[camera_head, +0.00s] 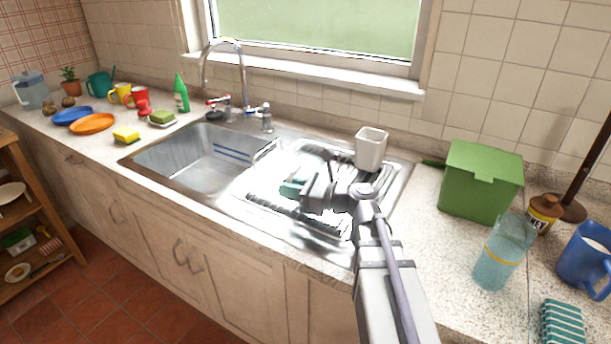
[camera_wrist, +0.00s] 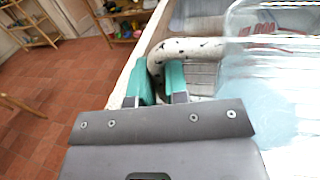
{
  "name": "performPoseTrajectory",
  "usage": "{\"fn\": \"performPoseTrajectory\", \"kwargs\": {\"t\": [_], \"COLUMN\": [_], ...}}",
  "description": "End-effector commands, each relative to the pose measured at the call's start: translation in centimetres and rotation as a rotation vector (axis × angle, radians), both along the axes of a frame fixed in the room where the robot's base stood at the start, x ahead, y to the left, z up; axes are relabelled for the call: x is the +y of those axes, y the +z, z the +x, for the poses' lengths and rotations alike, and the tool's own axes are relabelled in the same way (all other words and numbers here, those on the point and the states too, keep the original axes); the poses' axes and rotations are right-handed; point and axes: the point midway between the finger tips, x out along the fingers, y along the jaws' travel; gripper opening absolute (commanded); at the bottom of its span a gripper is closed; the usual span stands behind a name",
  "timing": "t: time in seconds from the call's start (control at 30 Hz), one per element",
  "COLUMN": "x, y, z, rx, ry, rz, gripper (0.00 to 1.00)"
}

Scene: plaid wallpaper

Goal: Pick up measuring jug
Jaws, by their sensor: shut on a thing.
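The measuring jug (camera_wrist: 270,85) is clear glass with red markings and fills the right of the wrist view, partly cut off by the frame edge. Its pale, dark-speckled handle (camera_wrist: 205,47) curves out to the left. My gripper (camera_wrist: 160,82) has teal fingertips, one on each side of the lower end of the handle, shut on it. In the head view my gripper (camera_head: 291,188) is over the metal draining area right of the sink. The clear jug is hard to make out there, and I cannot tell whether it touches the rack.
A wire dish rack (camera_head: 292,215) lies around my gripper. A white utensil holder (camera_head: 371,149) stands behind it. The sink basin (camera_head: 200,160) is left. A green box (camera_head: 481,180), clear carafe (camera_head: 503,255) and blue jug (camera_head: 584,262) stand on the right counter.

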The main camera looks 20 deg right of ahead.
Motion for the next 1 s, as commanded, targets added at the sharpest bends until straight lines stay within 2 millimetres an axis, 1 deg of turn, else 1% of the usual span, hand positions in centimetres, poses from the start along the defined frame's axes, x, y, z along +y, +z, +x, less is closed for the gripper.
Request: {"fn": "performPoseTrajectory", "kwargs": {"t": [0.4, 0.57, 0.77, 1.0], "x": [0.0, 0.0, 0.0, 0.0], "y": [0.0, 0.4, 1.7, 4.5], "z": [0.0, 0.0, 0.0, 0.0], "rx": [0.000, 0.000, 0.000, 0.000], "ry": [0.000, 0.000, 0.000, 0.000], "rz": [0.000, 0.000, 0.000, 0.000], "gripper": [0.00, 0.00, 0.00, 0.00]}}
